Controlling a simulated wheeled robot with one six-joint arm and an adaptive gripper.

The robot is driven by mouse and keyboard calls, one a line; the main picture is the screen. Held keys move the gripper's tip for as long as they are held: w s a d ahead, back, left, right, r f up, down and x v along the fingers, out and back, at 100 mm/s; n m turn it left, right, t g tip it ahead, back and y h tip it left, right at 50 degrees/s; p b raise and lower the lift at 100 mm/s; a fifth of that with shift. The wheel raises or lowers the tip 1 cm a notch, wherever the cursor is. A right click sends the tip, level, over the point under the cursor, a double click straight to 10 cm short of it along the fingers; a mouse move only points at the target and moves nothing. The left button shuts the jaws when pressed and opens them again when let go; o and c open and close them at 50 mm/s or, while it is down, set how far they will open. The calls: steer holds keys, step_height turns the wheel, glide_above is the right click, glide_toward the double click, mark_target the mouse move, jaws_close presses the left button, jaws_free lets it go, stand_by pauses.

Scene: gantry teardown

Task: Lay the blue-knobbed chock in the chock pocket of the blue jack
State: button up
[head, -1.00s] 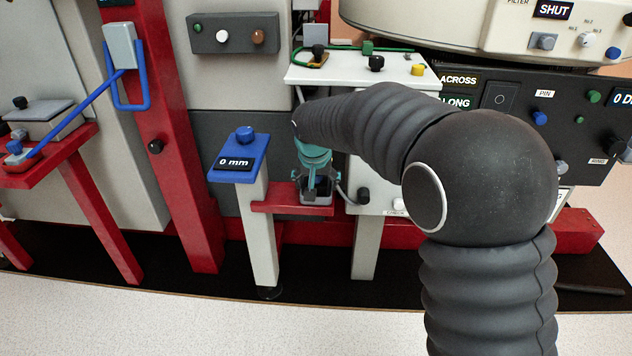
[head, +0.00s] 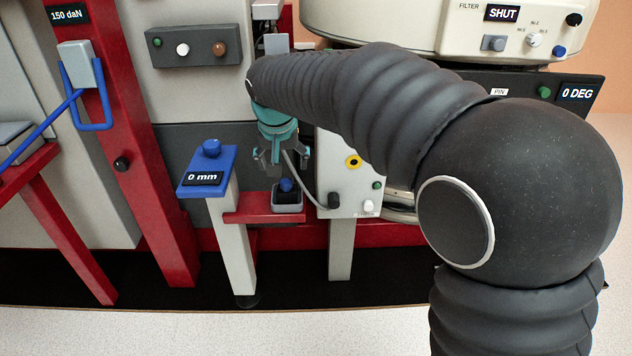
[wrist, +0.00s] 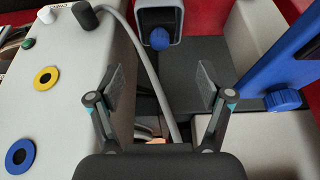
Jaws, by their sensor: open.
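The blue knob (head: 285,186) of the chock stands up inside a small dark grey square holder (head: 288,208) on a red bracket. The wrist view also shows the knob (wrist: 159,39) in the holder (wrist: 178,20) at top centre. The chock's body is mostly hidden by the holder walls. The blue jack (head: 224,160), with its "0 mm" display, stands just left of the bracket; its blue top edge also shows in the wrist view (wrist: 262,68). My gripper (head: 277,160) is open and empty, above the holder and apart from the knob. Its two fingers are spread in the wrist view (wrist: 160,88).
A white box (head: 345,190) with a yellow-ringed hole and a grey cable stands close right of the holder. A red post (head: 130,150) rises left of the jack. A grey panel (head: 175,150) is behind. The floor in front is clear.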

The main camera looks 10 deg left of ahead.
steer(key=s+d+r, duration=0.1)
steer(key=s+d, duration=0.2)
steer(key=d, duration=0.5)
steer(key=s+d+r+m, duration=0.15)
steer(key=s+d, duration=0.25)
steer(key=d, duration=0.4)
steer(key=s+d+r, duration=0.2)
steer(key=s+d, duration=0.1)
steer(key=d, duration=0.5)
steer(key=s+d+f, duration=0.3)
steer(key=s+d, duration=0.2)
steer(key=s, duration=0.3)
steer(key=s+d+f+m+t+h, duration=0.1)
steer(key=s+d+f, duration=0.2)
steer(key=s+d, duration=0.3)
steer(key=shift+s+d+f, duration=0.2)
steer(key=shift+s+f, duration=0.1)
steer(key=shift+s, duration=0.55)
steer(key=shift+a, duration=0.1)
